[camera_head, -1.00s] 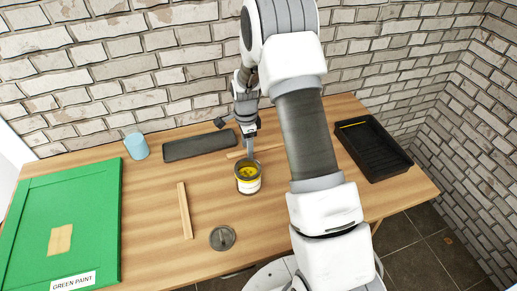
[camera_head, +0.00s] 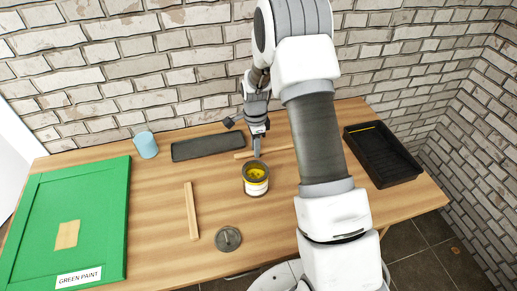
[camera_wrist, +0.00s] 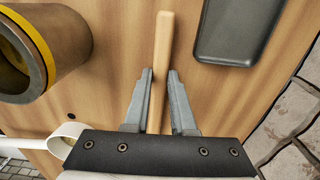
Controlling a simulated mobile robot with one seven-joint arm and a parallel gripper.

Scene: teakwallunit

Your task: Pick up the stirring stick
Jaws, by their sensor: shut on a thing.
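The light wooden stirring stick (camera_head: 279,148) lies on or just above the table behind the paint can (camera_head: 256,187); I cannot tell whether it touches the table. My gripper (camera_head: 256,153) points down at it from behind the can. In the wrist view, my gripper (camera_wrist: 160,78) is shut on the stick (camera_wrist: 163,40), with a finger on each side and one end reaching past the fingertips. The can, open with yellow paint inside, also shows in the wrist view (camera_wrist: 62,60) at the upper left.
A second wooden strip (camera_head: 191,211) and a grey round lid (camera_head: 228,239) lie in front. A dark long tray (camera_head: 208,147), a blue cup (camera_head: 145,145) and a green panel (camera_head: 100,225) are left. A black paint tray (camera_head: 382,155) is right. A brick wall (camera_head: 190,60) stands behind.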

